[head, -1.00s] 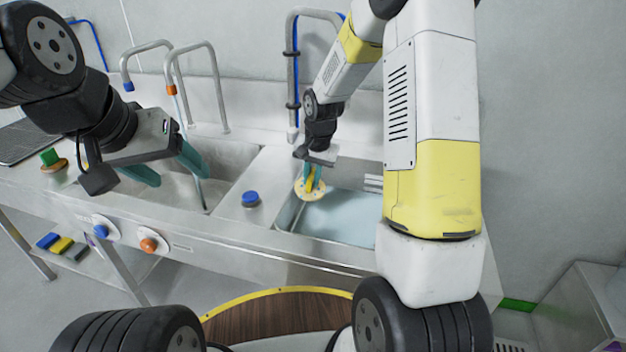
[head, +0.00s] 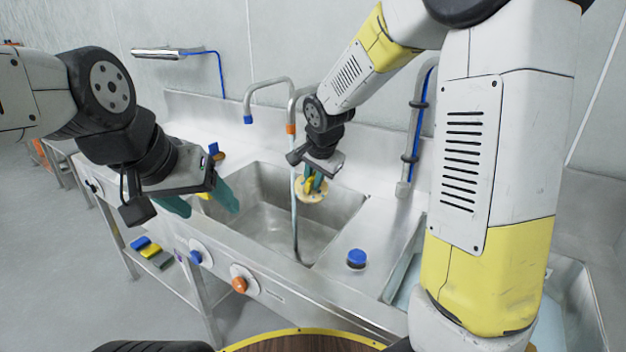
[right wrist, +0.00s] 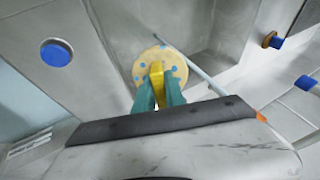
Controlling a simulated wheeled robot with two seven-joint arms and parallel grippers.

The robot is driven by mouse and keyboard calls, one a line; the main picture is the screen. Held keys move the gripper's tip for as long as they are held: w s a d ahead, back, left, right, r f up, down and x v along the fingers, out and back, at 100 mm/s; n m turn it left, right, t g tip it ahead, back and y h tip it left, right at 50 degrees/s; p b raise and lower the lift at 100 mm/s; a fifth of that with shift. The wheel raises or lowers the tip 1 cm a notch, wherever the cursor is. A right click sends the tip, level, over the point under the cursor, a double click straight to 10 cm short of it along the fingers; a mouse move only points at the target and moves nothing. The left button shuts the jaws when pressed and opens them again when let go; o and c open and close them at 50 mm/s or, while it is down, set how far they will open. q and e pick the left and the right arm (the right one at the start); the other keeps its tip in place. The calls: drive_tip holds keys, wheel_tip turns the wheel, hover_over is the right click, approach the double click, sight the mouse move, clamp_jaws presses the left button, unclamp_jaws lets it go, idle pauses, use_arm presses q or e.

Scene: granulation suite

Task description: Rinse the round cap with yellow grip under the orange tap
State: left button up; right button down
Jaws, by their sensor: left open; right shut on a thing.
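The round cap (head: 316,197) is a pale disc with a yellow grip (right wrist: 157,75); blue spots show on its face in the right wrist view. My right gripper (head: 316,180) is shut on the yellow grip and holds the cap above the left basin. The orange tap (head: 291,129) has an orange tip, and a thin pale stream (head: 296,220) runs down from it into the basin. The cap is just right of the stream in the head view; I cannot tell whether they touch. My left gripper (head: 205,200) is open and empty at the basin's left.
The left basin (head: 300,222) looks empty of standing water; the right basin (head: 400,285) holds bluish liquid. A blue-topped item (head: 357,258) stands between them. A blue-tipped tap (head: 248,119) is farther left. Blue (head: 196,257) and orange (head: 240,284) knobs are on the front panel.

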drive_tip(key=w+a+f, duration=0.1)
drive_tip(key=w, duration=0.5)
drive_tip(key=w+a+f, duration=0.1)
drive_tip(key=w, duration=0.6)
drive_tip(key=shift+w+a+f, duration=0.15)
drive_tip(key=shift+a+f, duration=0.1)
drive_tip(key=shift+f, duration=0.1)
idle(0.4)
drive_tip(key=shift+d, duration=0.2)
drive_tip(key=shift+w+d, duration=0.1)
drive_tip(key=shift+d, duration=0.35)
drive_tip(key=shift+a, duration=0.15)
drive_tip(key=shift+a, duration=0.5)
drive_tip(key=shift+d, duration=0.2)
drive_tip(key=shift+d, duration=0.4)
